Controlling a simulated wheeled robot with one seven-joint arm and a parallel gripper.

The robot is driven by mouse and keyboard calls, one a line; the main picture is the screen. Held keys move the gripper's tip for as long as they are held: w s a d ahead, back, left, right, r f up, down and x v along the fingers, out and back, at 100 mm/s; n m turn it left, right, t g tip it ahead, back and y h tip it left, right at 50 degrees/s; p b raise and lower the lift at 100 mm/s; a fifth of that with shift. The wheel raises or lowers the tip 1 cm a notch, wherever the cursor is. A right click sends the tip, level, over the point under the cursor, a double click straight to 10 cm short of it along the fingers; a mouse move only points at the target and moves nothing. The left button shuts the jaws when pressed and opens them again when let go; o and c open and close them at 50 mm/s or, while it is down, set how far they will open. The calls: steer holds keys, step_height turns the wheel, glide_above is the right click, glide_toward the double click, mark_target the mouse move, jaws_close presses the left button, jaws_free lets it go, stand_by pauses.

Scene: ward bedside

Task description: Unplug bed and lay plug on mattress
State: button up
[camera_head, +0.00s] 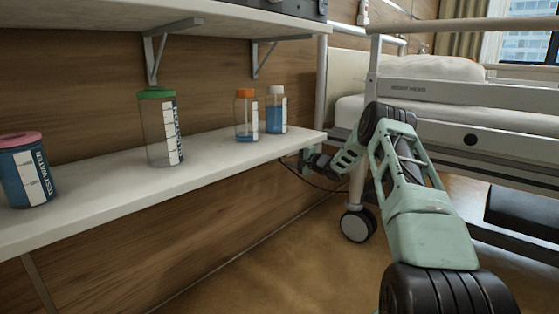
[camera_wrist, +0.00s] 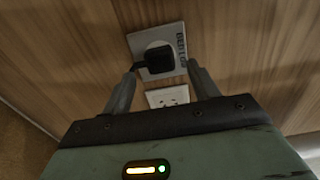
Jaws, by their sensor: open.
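The black plug (camera_wrist: 158,58) sits in a wall socket plate (camera_wrist: 144,42) labelled for the bed in the wrist view. Its cable leaves to the left. My gripper (camera_wrist: 162,76) is open, with one finger on each side just below the plug, and nothing is between the fingers. In the head view my gripper is mostly hidden behind the shelf end, near the wall, and a dark cable (camera_head: 312,184) hangs there. The mattress (camera_head: 440,112) is on the bed at the right, behind the side rail.
A second, empty white outlet (camera_wrist: 168,96) is below the plug. A wall shelf (camera_head: 100,205) holds several bottles and jars at the left. The bed's side rail (camera_head: 480,95) and caster (camera_head: 358,226) are close to my arm. Floor is open in front.

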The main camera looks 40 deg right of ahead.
steer(key=shift+w+a+p, duration=0.2)
steer(key=shift+w+p, duration=0.85)
steer(key=shift+w, duration=0.9)
steer(key=shift+p, duration=1.2)
steer(key=c, duration=1.3)
steer(key=s+p, duration=0.4)
steer(key=s, duration=0.2)
steer(key=shift+d+p, duration=0.25)
steer(key=shift+p, duration=0.1)
